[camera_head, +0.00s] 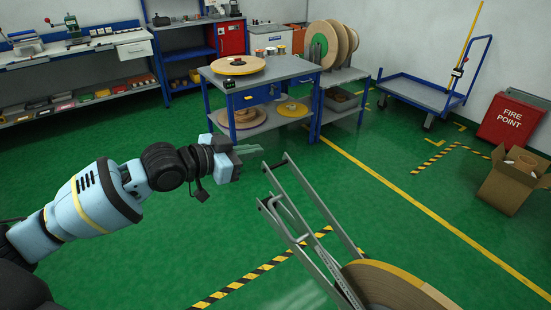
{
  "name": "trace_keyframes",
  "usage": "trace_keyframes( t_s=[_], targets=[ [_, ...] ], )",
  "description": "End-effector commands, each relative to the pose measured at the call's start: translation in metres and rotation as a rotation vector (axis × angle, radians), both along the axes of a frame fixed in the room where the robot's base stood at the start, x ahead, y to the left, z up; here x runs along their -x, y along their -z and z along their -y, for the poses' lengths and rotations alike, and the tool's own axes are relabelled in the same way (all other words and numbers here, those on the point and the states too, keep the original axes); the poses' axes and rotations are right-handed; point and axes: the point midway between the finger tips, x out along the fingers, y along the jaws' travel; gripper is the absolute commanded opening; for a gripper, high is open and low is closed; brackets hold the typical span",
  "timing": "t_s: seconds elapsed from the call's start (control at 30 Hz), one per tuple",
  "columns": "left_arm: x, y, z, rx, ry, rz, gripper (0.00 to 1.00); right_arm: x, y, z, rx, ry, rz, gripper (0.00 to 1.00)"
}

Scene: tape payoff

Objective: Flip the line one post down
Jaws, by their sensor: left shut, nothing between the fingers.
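A grey metal payoff frame (314,226) rises from the lower middle, its arms reaching up and to the left. A large reel of brown tape (392,287) sits at its lower end, cut off by the bottom edge. My left gripper (250,150) is shut and empty, just above and left of the frame's upper end, apart from it. I cannot make out the line or the posts it runs on. My right gripper is not in view.
A grey-topped blue workbench (270,74) with reels stands behind. A blue trolley (418,92), a red fire point box (508,122) and an open cardboard box (510,182) are at the right. Striped floor tape (245,283) crosses the green floor, clear in the middle.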

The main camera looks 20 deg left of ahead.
Motion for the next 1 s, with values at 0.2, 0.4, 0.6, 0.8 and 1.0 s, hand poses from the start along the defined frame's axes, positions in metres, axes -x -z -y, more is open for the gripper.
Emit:
trace_keyframes(
  t_s=[0.2, 0.4, 0.6, 0.8, 1.0],
  targets=[
    [-0.033, 0.008, 0.025, 0.004, 0.001, 0.001, 0.0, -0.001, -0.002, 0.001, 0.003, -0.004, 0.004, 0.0],
    [-0.061, 0.017, 0.045, 0.004, 0.001, 0.001, 0.0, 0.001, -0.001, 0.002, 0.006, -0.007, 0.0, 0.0],
    [-0.062, 0.047, 0.039, -0.001, 0.0, -0.002, 0.0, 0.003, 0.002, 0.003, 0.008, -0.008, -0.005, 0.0],
    [-0.062, 0.057, 0.038, 0.001, 0.0, -0.001, 0.0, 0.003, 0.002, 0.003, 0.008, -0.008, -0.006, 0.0],
    [-0.062, 0.058, 0.038, 0.0, 0.0, 0.0, 0.0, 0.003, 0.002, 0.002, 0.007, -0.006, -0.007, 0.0]
  ],
)
